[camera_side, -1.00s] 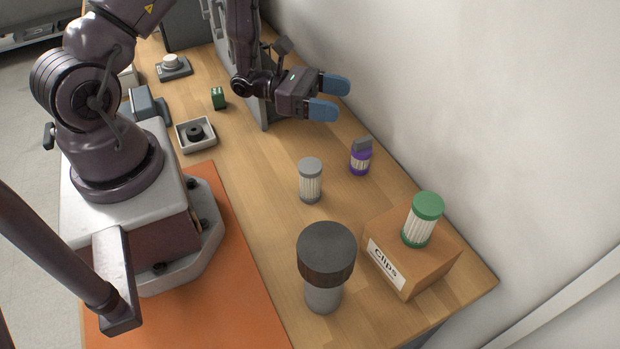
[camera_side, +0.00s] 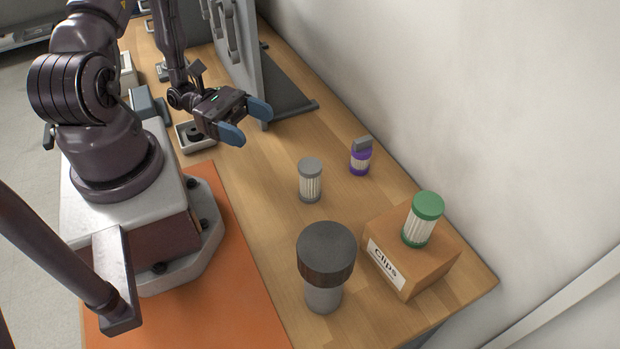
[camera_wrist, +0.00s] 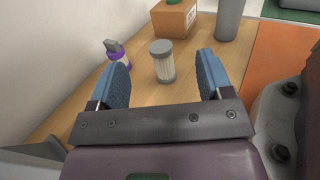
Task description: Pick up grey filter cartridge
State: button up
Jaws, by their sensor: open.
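The grey filter cartridge (camera_side: 310,180) stands upright on the wooden table, with a grey cap and a pale pleated body. In the wrist view the cartridge (camera_wrist: 162,62) shows ahead of my gripper, between the two blue fingers and beyond them. My gripper (camera_side: 246,122) is open and empty above the table, up and left of the cartridge in the side view. In the wrist view my gripper's fingers (camera_wrist: 163,85) are spread wide apart, and nothing touches them.
A purple cartridge (camera_side: 360,158) with a grey top stands right of the grey one. A dark-capped grey cylinder (camera_side: 324,285) stands nearer the camera. A cardboard Clips box (camera_side: 385,268) carries a green-capped cartridge (camera_side: 422,222). A small tray (camera_side: 205,144) lies left, beneath my gripper.

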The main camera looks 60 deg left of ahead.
notch_tip(320, 180, down, 6)
jog(key=shift+f, duration=0.1)
jog(key=shift+w+d+f, duration=0.1)
jog(key=shift+w+d, duration=0.05)
jog(key=shift+d, duration=0.1)
send_near(313, 174)
jog(key=w+d, duration=0.1)
jog(key=w+d+f, duration=0.1)
jog(key=d, duration=0.1)
jog(key=shift+w+f, duration=0.2)
jog(key=shift+w, duration=0.05)
jog(key=shift+w+a+f+x, duration=0.1)
jog(key=shift+w+x, duration=0.05)
jog(key=shift+x, duration=0.75)
jog(key=shift+w+a+f+x, duration=0.1)
jog(key=shift+x, duration=0.8)
jog(key=shift+w+a+f+x, duration=0.1)
jog(key=shift+w+x, duration=0.05)
jog(key=shift+x, duration=0.75)
jog(key=c, duration=1.1)
jog(key=shift+o, duration=0.2)
jog(key=shift+r, duration=0.1)
